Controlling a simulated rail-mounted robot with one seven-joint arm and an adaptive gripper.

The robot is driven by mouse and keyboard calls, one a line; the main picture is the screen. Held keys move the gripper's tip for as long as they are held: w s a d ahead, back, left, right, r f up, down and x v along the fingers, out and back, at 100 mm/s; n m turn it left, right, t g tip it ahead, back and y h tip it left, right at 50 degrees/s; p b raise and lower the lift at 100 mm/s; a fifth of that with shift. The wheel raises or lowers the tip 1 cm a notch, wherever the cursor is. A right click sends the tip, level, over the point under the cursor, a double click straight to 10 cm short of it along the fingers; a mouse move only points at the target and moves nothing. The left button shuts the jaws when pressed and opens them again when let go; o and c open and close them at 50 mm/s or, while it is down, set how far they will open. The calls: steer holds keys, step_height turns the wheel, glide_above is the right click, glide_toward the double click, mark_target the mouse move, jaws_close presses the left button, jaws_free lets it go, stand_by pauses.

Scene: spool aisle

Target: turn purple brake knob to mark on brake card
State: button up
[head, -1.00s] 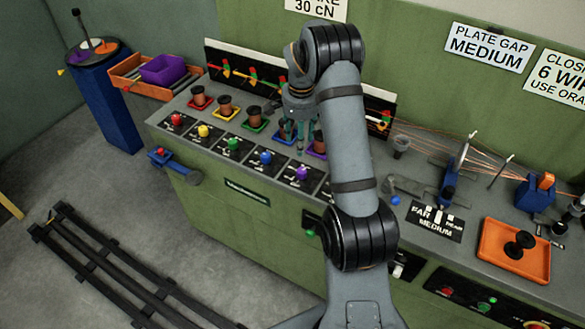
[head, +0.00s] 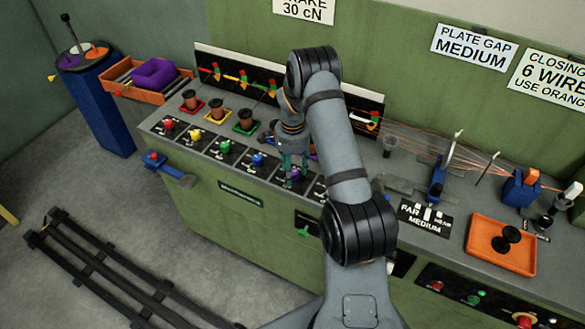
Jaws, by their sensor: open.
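The purple brake knob (head: 294,173) sits on a black dial plate in the row of coloured knobs along the bench front. It is partly hidden by my gripper (head: 291,180), which points down at it with green-tinted fingers. The gripper is open, its fingertips around or just above the knob; I cannot tell whether they touch it. The purple knob's dial marks are too small and covered to read. A sign at the top, cut off by the frame edge, reads "30 cN" (head: 303,12); I cannot tell whether it is the brake card.
Red (head: 168,124), yellow (head: 195,134), green (head: 225,146) and blue (head: 257,159) knobs stand to the left. Spools, including a brown one (head: 246,119), stand behind them. Thin wires cross the bench to the right. An orange tray (head: 500,246) lies at the right.

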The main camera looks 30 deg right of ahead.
steer(key=shift+d+f, duration=0.1)
steer(key=shift+c, duration=0.9)
steer(key=c, duration=0.9)
steer(key=shift+c, duration=0.4)
steer(key=shift+f, duration=0.1)
